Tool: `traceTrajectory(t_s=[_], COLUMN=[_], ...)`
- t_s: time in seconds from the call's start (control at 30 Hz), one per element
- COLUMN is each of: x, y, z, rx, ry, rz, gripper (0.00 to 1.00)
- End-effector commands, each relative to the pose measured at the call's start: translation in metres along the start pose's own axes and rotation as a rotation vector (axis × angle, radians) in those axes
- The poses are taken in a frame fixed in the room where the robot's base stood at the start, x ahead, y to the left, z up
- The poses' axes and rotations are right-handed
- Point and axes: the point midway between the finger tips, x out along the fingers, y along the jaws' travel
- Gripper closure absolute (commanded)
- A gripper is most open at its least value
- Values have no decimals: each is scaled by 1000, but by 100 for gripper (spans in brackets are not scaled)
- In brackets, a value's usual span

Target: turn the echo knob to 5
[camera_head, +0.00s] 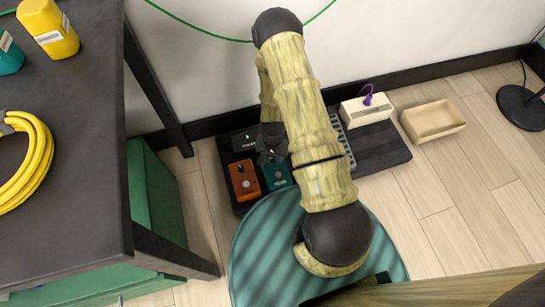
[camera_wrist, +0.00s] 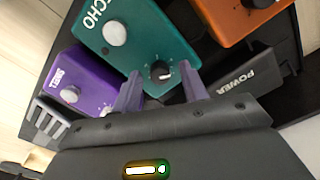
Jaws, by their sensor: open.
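The teal ECHO pedal (camera_wrist: 148,45) lies on the dark board in the wrist view, with a white round button and a small dark knob (camera_wrist: 160,70). Pale marks ring the knob; its number setting is too small to read. My gripper (camera_wrist: 161,76) is open, with one finger to each side of the knob and a gap between. I cannot tell if the fingertips touch the pedal. In the head view the teal pedal (camera_head: 278,176) is partly hidden by my arm, and my gripper (camera_head: 270,153) is above its far end.
An orange pedal (camera_head: 243,181) sits next to the teal one. A purple pedal (camera_wrist: 75,84) and a black POWER box (camera_wrist: 238,83) are close to the fingers. A white box (camera_head: 366,109) with a purple cable and an open tan tray (camera_head: 433,121) stand to the right.

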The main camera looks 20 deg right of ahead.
Motion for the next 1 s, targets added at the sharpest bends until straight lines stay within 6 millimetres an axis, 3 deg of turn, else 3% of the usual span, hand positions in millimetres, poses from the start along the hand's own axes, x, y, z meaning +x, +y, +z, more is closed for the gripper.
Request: traceTrajectory(t_s=[0.07,0.3,0.67,1.0], x=[0,0,-2,-4], y=[0,0,0,0], z=[0,0,0,0], rx=[0,0,31,207], ry=[0,0,-1,-1], rz=[0,0,0,0], gripper=[56,100,100,100])
